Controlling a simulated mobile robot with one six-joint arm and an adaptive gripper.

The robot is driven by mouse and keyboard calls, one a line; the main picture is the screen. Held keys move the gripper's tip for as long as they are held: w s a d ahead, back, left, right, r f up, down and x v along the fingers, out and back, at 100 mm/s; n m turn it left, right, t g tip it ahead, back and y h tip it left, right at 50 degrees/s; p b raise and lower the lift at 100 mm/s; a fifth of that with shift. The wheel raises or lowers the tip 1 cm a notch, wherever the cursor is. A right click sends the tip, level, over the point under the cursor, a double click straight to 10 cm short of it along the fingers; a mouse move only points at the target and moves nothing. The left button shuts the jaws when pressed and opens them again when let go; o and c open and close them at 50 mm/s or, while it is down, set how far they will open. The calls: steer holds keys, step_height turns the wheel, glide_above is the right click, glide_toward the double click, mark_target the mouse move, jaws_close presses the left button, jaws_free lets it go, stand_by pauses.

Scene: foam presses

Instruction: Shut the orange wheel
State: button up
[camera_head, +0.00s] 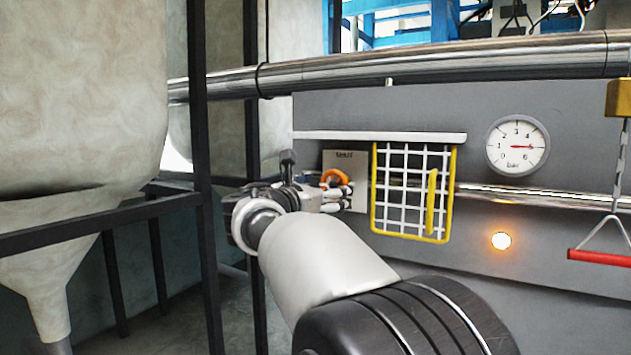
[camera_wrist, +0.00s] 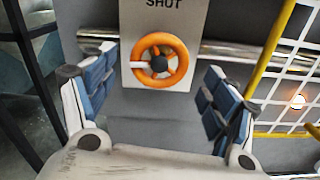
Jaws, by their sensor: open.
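The orange wheel (camera_wrist: 171,42) is a ring with a dark hub on a pale plate (camera_wrist: 193,14) that bears the word "SHUT". In the wrist view it sits at the upper middle, ahead of my gripper and between the lines of its fingers. In the head view the orange wheel (camera_head: 335,177) shows small and partly hidden behind my gripper (camera_head: 338,196). My gripper (camera_wrist: 155,108) is open, its two blue-padded fingers spread wide with nothing between them. The fingers appear apart from the wheel; the exact distance is hard to tell.
A yellow-framed white mesh guard (camera_head: 455,190) hangs just right of the wheel. A gauge (camera_head: 517,146), a lit orange lamp (camera_head: 501,241) and a red pull handle (camera_head: 600,258) are farther right. Dark frame posts (camera_head: 200,120) and a grey hopper (camera_head: 80,90) stand left.

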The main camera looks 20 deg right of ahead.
mark_target(333, 187)
steer(key=p+x, duration=0.1)
steer(key=x, duration=0.4)
steer(key=shift+a, duration=0.1)
steer(key=c, duration=1.1)
